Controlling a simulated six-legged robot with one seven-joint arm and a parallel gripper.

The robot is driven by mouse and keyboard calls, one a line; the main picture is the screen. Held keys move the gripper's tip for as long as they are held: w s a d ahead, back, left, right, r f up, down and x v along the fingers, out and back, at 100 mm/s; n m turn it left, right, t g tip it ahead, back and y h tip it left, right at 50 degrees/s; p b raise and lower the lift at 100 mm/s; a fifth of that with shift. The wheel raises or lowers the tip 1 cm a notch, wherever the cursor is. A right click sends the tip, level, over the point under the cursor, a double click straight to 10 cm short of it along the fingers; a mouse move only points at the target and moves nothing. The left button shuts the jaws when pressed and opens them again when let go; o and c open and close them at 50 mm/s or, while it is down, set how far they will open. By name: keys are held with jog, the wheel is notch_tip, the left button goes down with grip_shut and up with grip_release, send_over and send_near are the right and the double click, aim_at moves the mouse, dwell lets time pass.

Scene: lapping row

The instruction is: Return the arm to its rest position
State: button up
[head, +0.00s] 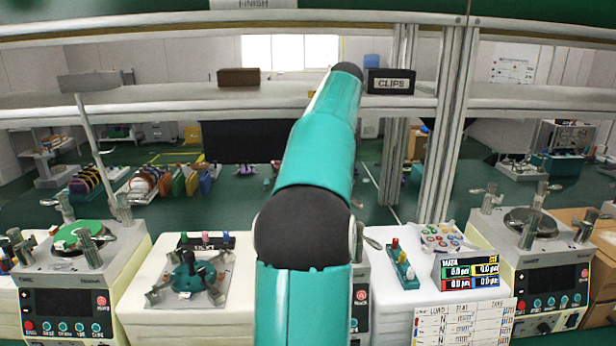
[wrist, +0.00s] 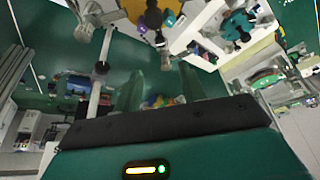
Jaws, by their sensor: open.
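My teal arm rises through the middle of the head view and reaches away toward the shelf, with its far end in front of the shelf. My gripper is hidden in the head view. In the wrist view my gripper (wrist: 160,82) shows two green fingers spread apart, with nothing held between them. Behind the fingers lie the green floor and some small blurred coloured things.
Lapping machines stand left (head: 70,270) and right (head: 535,255). Between them are a teal fixture (head: 190,280), a readout box (head: 467,274) and a tray of coloured pieces (head: 440,238). The shelf (head: 170,103) holds a brown box (head: 239,77) and a CLIPS bin (head: 391,82), close beside my arm.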

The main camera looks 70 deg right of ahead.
jog(key=shift+v, duration=0.85)
jog(key=w+a+f, duration=0.1)
jog(key=w+a, duration=0.4)
jog(key=a, duration=0.4)
jog(key=w+a+f, duration=0.1)
jog(key=w+a, duration=0.4)
jog(key=a, duration=0.5)
jog(key=w+a+f, duration=0.1)
jog(key=w+a, duration=0.3)
jog(key=a, duration=0.5)
jog(key=s+a+f+n, duration=0.1)
jog(key=s+a+f, duration=0.1)
jog(key=a+f, duration=0.3)
jog(key=s+a+f+n+y, duration=0.1)
jog(key=s+a+f, duration=0.2)
jog(key=a, duration=1.1)
jog(key=s+a+f+n+t, duration=0.1)
jog(key=s+a+f, duration=0.2)
jog(key=a+f, duration=0.4)
jog(key=a, duration=0.2)
jog(key=shift+a+f, duration=0.25)
jog(key=shift+a, duration=0.05)
jog(key=shift+s, duration=0.15)
jog(key=shift+c, duration=0.5)
